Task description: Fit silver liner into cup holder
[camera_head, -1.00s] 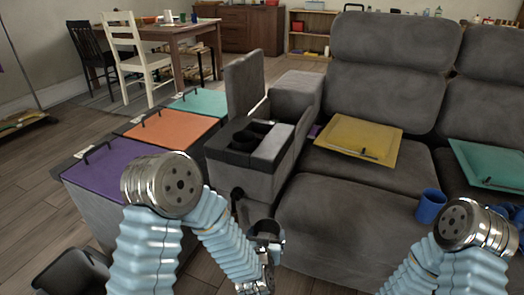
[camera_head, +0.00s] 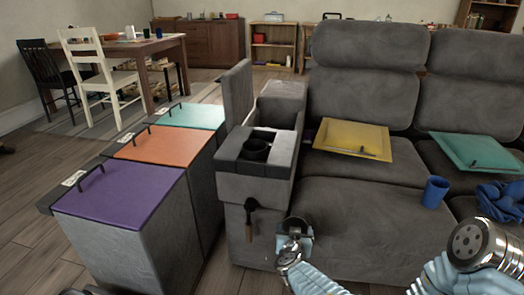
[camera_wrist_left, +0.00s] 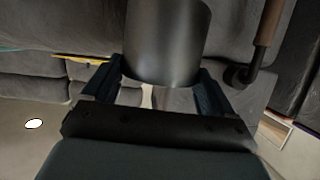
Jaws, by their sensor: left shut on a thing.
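My left gripper (camera_head: 294,230) is in front of the sofa, lower than the cup holder and right of the console's front. In the left wrist view its fingers (camera_wrist_left: 165,78) are shut on a dark grey metallic cylinder, the liner (camera_wrist_left: 165,42). The liner is small and hard to make out in the head view. My right gripper is not in view.
A brown-handled object (camera_head: 250,218) hangs on the console's front. The console lid (camera_head: 238,92) stands up behind. Bins with purple (camera_head: 120,193), orange (camera_head: 160,142) and teal lids are at left.

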